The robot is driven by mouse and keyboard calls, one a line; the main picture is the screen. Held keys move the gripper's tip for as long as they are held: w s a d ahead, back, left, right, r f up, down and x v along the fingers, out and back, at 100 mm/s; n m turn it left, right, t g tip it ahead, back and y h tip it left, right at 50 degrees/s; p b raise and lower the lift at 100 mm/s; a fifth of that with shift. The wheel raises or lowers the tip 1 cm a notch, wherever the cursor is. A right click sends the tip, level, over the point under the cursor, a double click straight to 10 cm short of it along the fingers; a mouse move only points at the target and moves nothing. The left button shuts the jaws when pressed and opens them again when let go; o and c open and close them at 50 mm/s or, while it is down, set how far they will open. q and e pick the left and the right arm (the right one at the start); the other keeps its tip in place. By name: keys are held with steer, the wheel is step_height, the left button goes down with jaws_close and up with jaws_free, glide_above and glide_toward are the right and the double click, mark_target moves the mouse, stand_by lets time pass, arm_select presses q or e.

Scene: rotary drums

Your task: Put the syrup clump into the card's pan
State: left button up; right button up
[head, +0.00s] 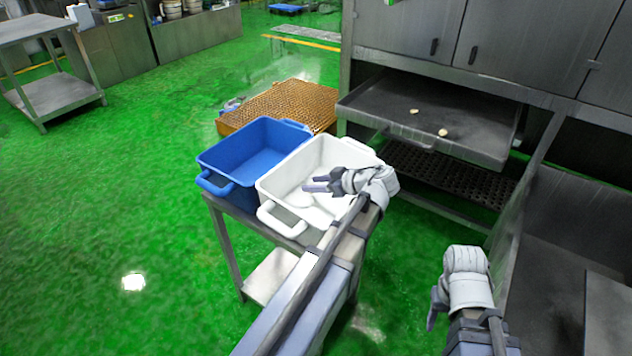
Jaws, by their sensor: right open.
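Two small beige clumps lie apart on the dark pulled-out tray (470,112): one clump (413,111) near its middle and another clump (443,132) nearer its front edge. I cannot tell which is the syrup clump. A white pan (283,185) and a blue pan (228,172) stand side by side on a metal cart. No card is readable. My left gripper (314,184) is over the white pan, fingers pointing left; its grip is unclear. A pale rounded shape (302,200) shows below the fingers. My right gripper (436,306) is open, low at the right, away from the pans.
A brown perforated crate (285,104) sits on the green floor behind the pans. A steel cabinet (500,45) rises above the tray, and a perforated rack (440,172) lies below it. The floor at left is mostly clear up to a steel table (35,28).

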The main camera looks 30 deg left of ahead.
arm_select(q)
steer(key=shift+o, duration=0.7)
steer(key=shift+a+f, duration=0.1)
steer(key=shift+f, duration=0.2)
steer(key=shift+o, duration=1.1)
steer(key=shift+r, duration=0.1)
steer(key=shift+w+r+p, duration=0.15)
steer(key=shift+r+p, duration=0.3)
steer(key=shift+p, duration=0.1)
steer(key=shift+r+p, duration=0.5)
steer(key=shift+r, duration=0.05)
steer(key=p+v, duration=0.5)
steer(key=v, duration=0.6)
steer(key=shift+d, duration=0.45)
steer(key=shift+f, duration=0.1)
